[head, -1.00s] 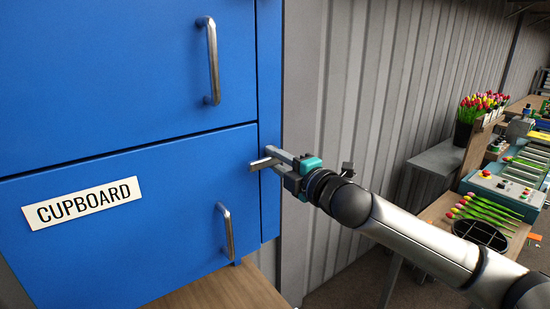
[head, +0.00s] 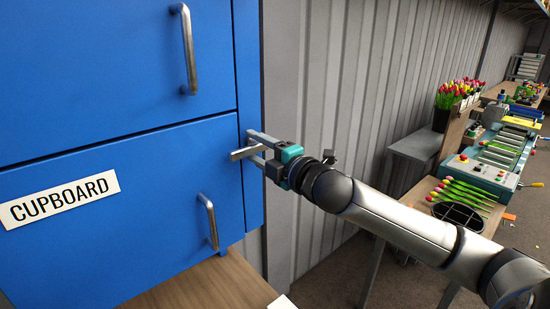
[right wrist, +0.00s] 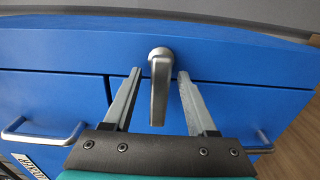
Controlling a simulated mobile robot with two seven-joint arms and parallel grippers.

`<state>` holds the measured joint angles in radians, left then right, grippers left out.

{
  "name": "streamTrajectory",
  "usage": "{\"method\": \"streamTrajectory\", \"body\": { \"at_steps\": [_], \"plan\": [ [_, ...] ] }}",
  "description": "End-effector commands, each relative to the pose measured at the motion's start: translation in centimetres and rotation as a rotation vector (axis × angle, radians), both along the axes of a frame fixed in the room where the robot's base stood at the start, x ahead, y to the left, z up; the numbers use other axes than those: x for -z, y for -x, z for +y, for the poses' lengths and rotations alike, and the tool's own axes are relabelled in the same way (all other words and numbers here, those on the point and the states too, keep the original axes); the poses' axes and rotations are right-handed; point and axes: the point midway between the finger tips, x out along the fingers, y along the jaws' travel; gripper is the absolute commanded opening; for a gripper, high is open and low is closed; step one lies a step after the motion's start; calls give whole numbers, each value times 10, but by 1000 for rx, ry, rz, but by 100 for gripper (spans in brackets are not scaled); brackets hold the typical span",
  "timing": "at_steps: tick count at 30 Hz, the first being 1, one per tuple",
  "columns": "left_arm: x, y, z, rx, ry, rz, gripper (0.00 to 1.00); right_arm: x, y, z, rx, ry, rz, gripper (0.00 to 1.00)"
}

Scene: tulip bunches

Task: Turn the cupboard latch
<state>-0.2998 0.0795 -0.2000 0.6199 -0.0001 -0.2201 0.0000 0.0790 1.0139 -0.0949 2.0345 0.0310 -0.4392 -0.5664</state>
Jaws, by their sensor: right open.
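The cupboard (head: 120,225) is blue, with a white "CUPBOARD" label (head: 60,199). Its latch (head: 243,154) is a metal lever by the cupboard's right edge. In the right wrist view the latch (right wrist: 159,90) hangs from a round pivot and points toward the gripper's palm. My right gripper (head: 258,146) is open at the latch. In the right wrist view the right gripper (right wrist: 159,73) has one finger on each side of the lever, with a visible gap on both sides. My left gripper is in neither view.
Metal bar handles (head: 187,50) and (head: 209,222) are on the upper and lower fronts. A wooden surface (head: 205,288) lies below the cupboard. A corrugated grey wall (head: 320,100) stands close behind my right arm. Potted tulips (head: 455,97) and a workbench are farther right.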

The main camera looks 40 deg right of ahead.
Motion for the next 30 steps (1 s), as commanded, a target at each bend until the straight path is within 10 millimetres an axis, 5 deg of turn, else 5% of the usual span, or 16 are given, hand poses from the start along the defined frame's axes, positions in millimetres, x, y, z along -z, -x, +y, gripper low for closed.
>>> {"method": "streamTrajectory", "body": {
  "at_steps": [30],
  "plan": [
    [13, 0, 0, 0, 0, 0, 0, 1, 84, -6, -1, -3, 3, 57]
  ]
}}
